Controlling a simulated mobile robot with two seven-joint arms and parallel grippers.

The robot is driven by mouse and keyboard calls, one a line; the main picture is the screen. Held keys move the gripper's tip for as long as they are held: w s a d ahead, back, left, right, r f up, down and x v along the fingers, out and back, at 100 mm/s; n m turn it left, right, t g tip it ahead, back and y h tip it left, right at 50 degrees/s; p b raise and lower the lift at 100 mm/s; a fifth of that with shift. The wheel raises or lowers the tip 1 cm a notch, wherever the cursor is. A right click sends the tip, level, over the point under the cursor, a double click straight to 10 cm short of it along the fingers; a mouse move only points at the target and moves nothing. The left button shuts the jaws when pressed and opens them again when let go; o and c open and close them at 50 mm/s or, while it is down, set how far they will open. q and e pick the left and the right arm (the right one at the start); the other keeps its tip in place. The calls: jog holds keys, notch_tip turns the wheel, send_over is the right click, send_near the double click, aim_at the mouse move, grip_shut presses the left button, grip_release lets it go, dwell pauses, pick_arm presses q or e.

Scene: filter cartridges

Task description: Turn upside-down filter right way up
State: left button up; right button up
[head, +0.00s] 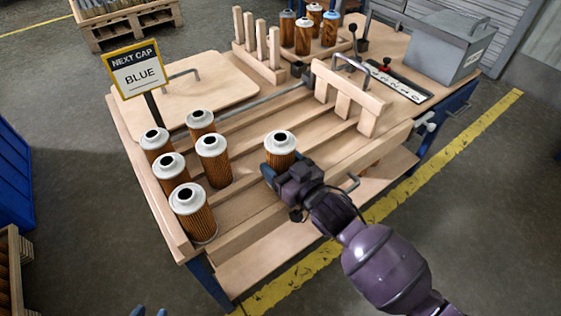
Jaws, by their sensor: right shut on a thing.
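A pleated orange-brown filter (281,146) with a white end and dark hole facing up stands upright on the slatted wooden bench. My right gripper (270,168) is shut on its lower part and hides its base. Several similar filters, such as the front one (193,212) and the one nearest the held filter (214,160), stand upright at the left of the bench, white ends up.
A sign reading BLUE (136,70) stands at the back left. A slotted wooden gate (346,96) crosses the lanes to the right. Wooden pegs (261,48) and several capped filters (303,38) are behind. A grey box (450,48) sits back right. The lanes' front middle is clear.

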jog(key=shift+f+b, duration=0.4)
jog(key=shift+f, duration=0.55)
dwell(0.6)
jog(key=o, duration=1)
jog(key=shift+s+d, duration=0.3)
jog(key=shift+s, duration=0.05)
jog(key=p+v, duration=0.1)
jog(key=v, duration=0.9)
jog(key=shift+p, duration=0.35)
jog(key=shift+w, duration=0.1)
